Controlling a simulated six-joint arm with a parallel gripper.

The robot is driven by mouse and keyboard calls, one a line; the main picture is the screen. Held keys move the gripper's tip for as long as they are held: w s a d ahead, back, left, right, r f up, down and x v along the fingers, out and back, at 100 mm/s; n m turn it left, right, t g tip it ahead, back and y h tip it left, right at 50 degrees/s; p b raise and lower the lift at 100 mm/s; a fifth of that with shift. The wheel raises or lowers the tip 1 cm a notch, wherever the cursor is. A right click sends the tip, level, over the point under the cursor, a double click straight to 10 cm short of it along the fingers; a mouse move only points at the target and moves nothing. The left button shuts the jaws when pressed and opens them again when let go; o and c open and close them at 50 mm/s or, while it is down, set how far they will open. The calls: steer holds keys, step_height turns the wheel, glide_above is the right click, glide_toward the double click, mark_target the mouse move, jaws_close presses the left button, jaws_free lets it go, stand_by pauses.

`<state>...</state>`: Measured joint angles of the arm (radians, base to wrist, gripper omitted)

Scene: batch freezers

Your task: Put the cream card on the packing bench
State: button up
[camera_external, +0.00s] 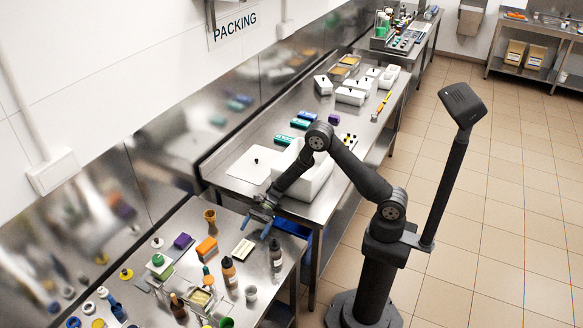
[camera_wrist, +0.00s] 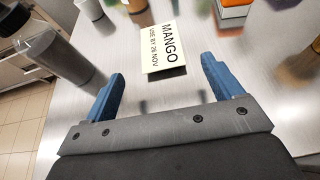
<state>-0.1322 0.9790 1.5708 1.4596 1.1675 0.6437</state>
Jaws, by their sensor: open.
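The cream card (camera_external: 243,248) lies on the near steel bench. In the wrist view the card (camera_wrist: 163,48) reads "MANGO USE BY 26 NOV" and lies ahead of and between my two blue fingers. My gripper (camera_external: 258,222) is above that bench, just beyond the card in the external view. Its fingers are spread, with nothing between them; the wrist view shows the open gripper (camera_wrist: 163,70) too. The packing bench (camera_external: 345,115) stands beyond, under the PACKING sign, with a bare strip of steel.
Bottles (camera_external: 229,272), an orange block (camera_external: 207,248) and a grey cup (camera_external: 251,293) stand around the card. On the packing bench are a large white box (camera_external: 318,178), a white lid (camera_external: 250,165), teal packs and smaller white tubs (camera_external: 350,96).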

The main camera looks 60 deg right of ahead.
mark_target(243, 249)
steer(key=shift+w+a, duration=0.15)
steer(key=shift+w, duration=0.1)
steer(key=x, duration=0.7)
steer(key=shift+s+a+f, duration=0.15)
steer(key=shift+s+a, duration=0.05)
steer(key=shift+s, duration=0.05)
steer(key=c, duration=1.1)
steer(key=shift+c, duration=0.2)
